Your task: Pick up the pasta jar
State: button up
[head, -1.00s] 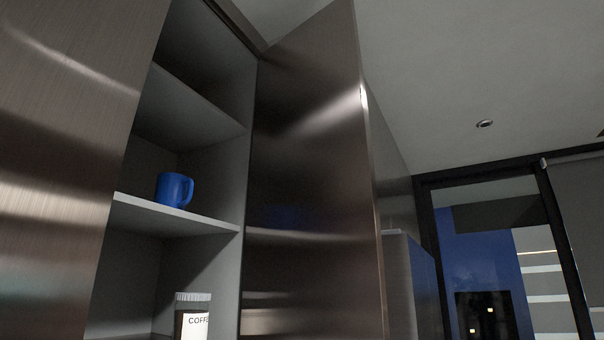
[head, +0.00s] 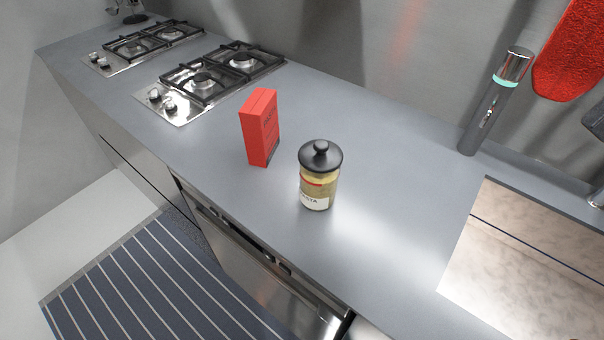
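The pasta jar (head: 316,182) stands upright on the grey counter (head: 375,245) in the head view, near the counter's front edge. It is clear with a black knobbed lid, yellowish contents and a white label that is partly readable. Nothing covers it. My gripper is not in view.
A red box (head: 260,128) stands close to the jar on its left. Gas hobs (head: 205,80) lie farther left. A dark grey cylinder (head: 495,102) stands at the back right, near a red cloth (head: 570,52). A pale board (head: 530,265) lies at right. A striped runner (head: 150,285) covers the floor.

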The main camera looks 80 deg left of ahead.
aim_at(318, 193)
jog(key=u, duration=2.2)
